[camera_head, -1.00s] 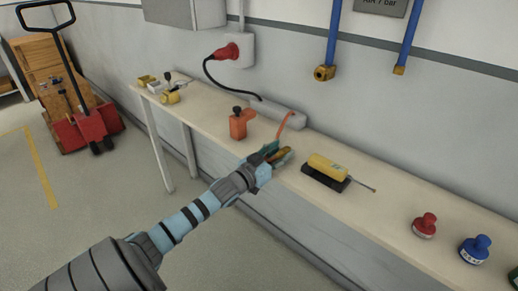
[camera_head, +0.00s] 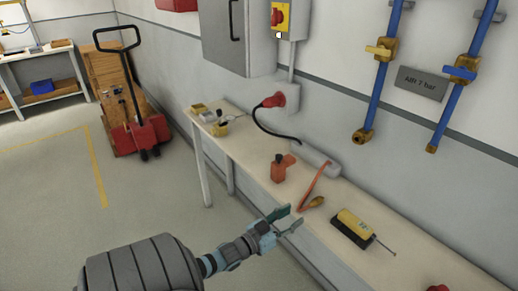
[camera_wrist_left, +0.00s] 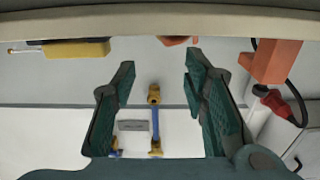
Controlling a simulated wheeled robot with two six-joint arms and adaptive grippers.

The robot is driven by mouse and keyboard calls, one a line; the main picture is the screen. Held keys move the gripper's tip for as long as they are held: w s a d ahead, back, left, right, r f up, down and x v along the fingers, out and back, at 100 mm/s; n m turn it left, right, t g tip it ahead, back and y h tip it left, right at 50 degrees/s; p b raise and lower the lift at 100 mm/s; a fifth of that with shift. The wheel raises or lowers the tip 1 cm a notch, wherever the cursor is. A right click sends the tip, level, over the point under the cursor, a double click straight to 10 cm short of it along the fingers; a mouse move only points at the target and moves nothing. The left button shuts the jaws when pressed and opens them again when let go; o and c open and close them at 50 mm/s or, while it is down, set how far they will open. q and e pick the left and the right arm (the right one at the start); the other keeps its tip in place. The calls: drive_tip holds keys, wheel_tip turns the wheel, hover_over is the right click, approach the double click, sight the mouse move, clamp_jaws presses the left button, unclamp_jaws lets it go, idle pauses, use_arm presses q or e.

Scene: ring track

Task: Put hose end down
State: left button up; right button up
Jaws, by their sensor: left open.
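The orange hose (camera_head: 316,183) lies on the bench, running from a grey block toward the front edge. Its brass-coloured end (camera_head: 315,203) rests on the bench top close to that edge. My left gripper (camera_head: 286,221) is open and empty, just off the front edge of the bench, apart from the hose end. In the left wrist view my left gripper (camera_wrist_left: 160,75) has its fingers spread with nothing between them. A small orange piece, perhaps the hose, shows at the bench edge there (camera_wrist_left: 176,41). My right gripper is out of view.
The bench (camera_head: 265,200) holds an orange bottle-like object (camera_head: 279,170) left of the hose and a yellow tool (camera_head: 355,222) on a black base to its right. The grey block (camera_head: 315,158) is behind. Floor left of the bench is clear up to a red pallet truck (camera_head: 140,135).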

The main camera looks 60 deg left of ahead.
use_arm(q)
drive_tip(key=s+d+f+g+y, duration=0.1)
drive_tip(key=s+d+f+g, duration=0.15)
drive_tip(key=s+f, duration=0.5)
drive_tip(key=s+d+f+g, duration=0.1)
drive_tip(key=s+f+g, duration=0.3)
drive_tip(key=f, duration=0.6)
drive_tip(key=s+d+f+g+y, duration=0.1)
drive_tip(key=s+f+g, duration=0.2)
drive_tip(key=s+f, duration=0.45)
drive_tip(key=s+d+f+g, duration=0.3)
drive_tip(key=s+d+f, duration=0.2)
drive_tip(key=s, duration=0.4)
drive_tip(key=s+d+f+g+h, duration=0.1)
drive_tip(key=s+d+f+g, duration=0.3)
drive_tip(key=s, duration=0.6)
wheel_tip(320, 180, down, 2)
drive_tip(key=shift+s+d+f+m+h, duration=0.15)
drive_tip(key=shift+d+m+h, duration=0.15)
drive_tip(key=shift+d, duration=0.45)
